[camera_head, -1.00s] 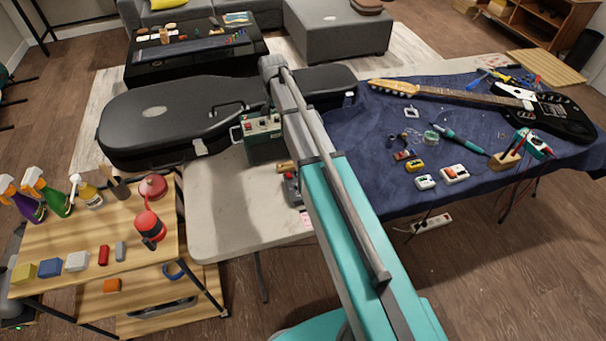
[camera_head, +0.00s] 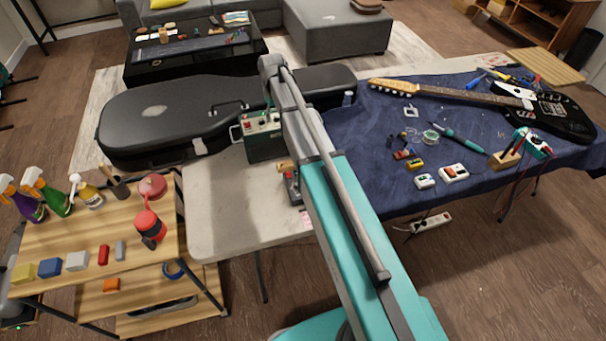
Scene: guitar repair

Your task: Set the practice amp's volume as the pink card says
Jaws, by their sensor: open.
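The practice amp (camera_head: 264,146) is a dark green box on the pale table, in front of the black guitar case. Its light top panel (camera_head: 257,123) bears small knobs and a red spot; the knob settings are too small to read. My arm hides its right side. The pink card (camera_head: 305,216) lies at the table's front edge, partly behind my arm; its writing cannot be read. My arm reaches up past the amp's right side and bends down behind itself. My gripper is hidden behind the arm links, so its distance from the amp's knobs cannot be told.
The black guitar case (camera_head: 165,115) lies behind the amp. A grey and red device (camera_head: 293,188) stands right of centre, against my arm's outline. The blue cloth (camera_head: 375,160) holds a guitar (camera_head: 545,110), pedals and tools. The pale table (camera_head: 225,200) is bare at front left.

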